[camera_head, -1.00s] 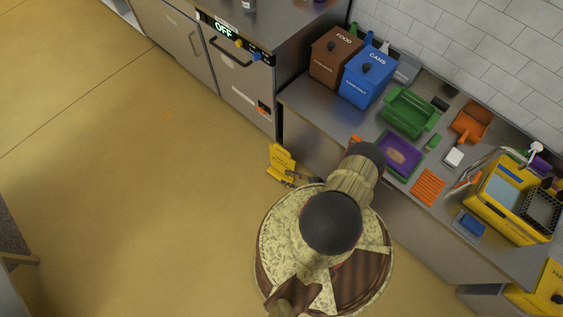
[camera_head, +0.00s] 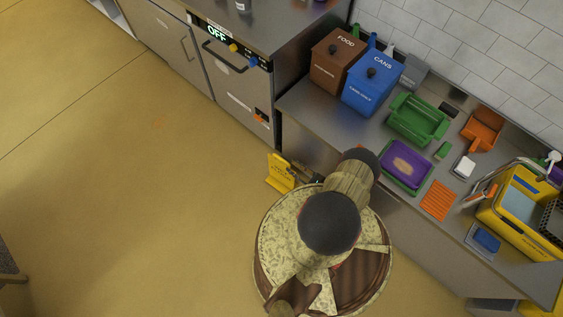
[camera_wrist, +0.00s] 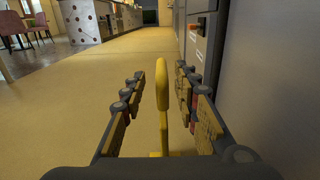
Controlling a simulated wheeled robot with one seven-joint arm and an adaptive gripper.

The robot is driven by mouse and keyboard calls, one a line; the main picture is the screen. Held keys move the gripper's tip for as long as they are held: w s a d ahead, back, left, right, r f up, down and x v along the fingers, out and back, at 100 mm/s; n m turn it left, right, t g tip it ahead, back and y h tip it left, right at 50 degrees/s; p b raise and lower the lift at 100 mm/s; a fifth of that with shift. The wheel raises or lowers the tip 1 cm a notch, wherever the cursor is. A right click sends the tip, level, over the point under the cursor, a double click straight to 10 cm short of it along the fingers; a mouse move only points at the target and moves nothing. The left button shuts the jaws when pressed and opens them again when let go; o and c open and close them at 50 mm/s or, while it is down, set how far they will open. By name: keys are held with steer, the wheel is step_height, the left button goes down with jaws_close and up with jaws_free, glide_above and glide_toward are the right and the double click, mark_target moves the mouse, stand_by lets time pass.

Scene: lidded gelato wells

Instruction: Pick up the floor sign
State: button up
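The yellow floor sign (camera_head: 279,173) stands upright on the floor near the counter front, just left of my arm in the head view. In the wrist view the floor sign (camera_wrist: 162,105) appears edge-on as a thin yellow upright shape between my fingers. My gripper (camera_wrist: 160,82) is open, with one finger on each side of the sign and visible gaps between. In the head view my gripper (camera_head: 303,172) is low beside the sign, partly hidden by my arm.
A steel counter (camera_head: 310,112) runs close along the right, with a brown food bin (camera_head: 333,62), a blue cans bin (camera_head: 372,82) and a purple tray (camera_head: 405,163) on it. An under-counter appliance (camera_head: 232,85) stands behind the sign. Open yellow floor (camera_head: 120,200) lies to the left.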

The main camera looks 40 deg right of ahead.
steer(key=b, duration=1.4)
glide_toward(282, 170)
steer(key=w, duration=0.1)
steer(key=w+f, duration=0.1)
steer(key=w, duration=0.1)
steer(key=shift+f, duration=0.35)
steer(key=shift+w+a+f+b, duration=0.1)
steer(key=shift+w+a+b, duration=0.1)
steer(key=shift+w, duration=1.1)
steer(key=shift+w+a+f+b, duration=0.1)
steer(key=shift+w+a, duration=0.05)
steer(key=shift+w, duration=1.1)
steer(key=shift+w+a+f+b, duration=0.1)
steer(key=shift+w+a, duration=0.1)
steer(key=shift+w, duration=1.1)
steer(key=shift+c, duration=1)
jaws_close()
steer(key=shift+r, duration=0.1)
